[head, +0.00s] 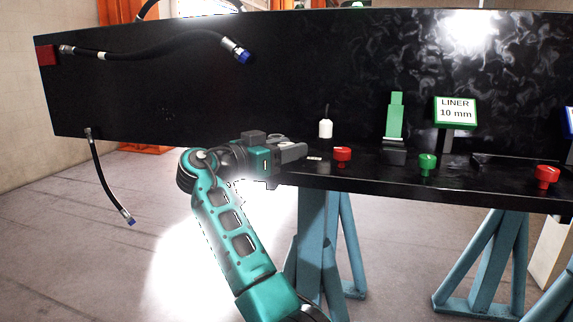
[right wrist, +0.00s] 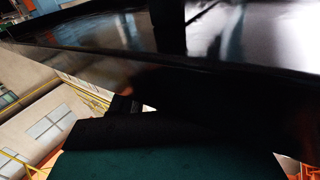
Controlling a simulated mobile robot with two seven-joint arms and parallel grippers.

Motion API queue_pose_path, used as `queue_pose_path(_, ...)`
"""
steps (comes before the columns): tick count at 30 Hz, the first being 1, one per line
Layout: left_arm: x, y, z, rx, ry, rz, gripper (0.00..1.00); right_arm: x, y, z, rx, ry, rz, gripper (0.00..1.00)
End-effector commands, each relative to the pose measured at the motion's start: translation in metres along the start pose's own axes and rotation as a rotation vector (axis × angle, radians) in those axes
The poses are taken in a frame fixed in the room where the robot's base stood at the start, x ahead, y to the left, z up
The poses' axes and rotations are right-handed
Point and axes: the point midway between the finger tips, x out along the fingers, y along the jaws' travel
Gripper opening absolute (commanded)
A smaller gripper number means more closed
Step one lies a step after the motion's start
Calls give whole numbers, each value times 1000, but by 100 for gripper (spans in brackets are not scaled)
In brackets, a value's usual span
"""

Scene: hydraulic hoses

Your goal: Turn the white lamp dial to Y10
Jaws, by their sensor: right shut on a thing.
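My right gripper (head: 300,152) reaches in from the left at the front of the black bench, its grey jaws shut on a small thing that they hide. From its place this seems to be the white lamp dial, but I cannot see its pointer or setting. A small pale label (head: 314,157) shows just right of the jaws. A white lamp-like part (head: 325,129) with a thin black stem stands just behind. A red knob (head: 342,154) sits to the right, apart from the jaws. The right wrist view shows no dial. My left gripper is not in view.
Farther right are a green knob (head: 427,164), a green upright block (head: 395,116), a "LINER 10 mm" sign (head: 455,112) and another red knob (head: 546,175). Black hoses (head: 150,53) with blue ends hang at the left of the black panel (head: 290,80). Blue trestles (head: 314,240) carry the bench.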

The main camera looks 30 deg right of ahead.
Motion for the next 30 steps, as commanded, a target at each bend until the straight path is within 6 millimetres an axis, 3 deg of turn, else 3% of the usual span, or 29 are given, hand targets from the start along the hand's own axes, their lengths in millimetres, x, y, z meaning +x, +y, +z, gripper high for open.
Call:
queue_pose_path(12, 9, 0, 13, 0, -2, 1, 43, 1, 0, 0, 0, 1, 196, 14)
queue_pose_path(29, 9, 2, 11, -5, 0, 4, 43, 1, 0, -1, 1, 1, 225, 14)
queue_pose_path(30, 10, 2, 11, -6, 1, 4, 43, 1, 0, -1, 1, 1, 225, 46)
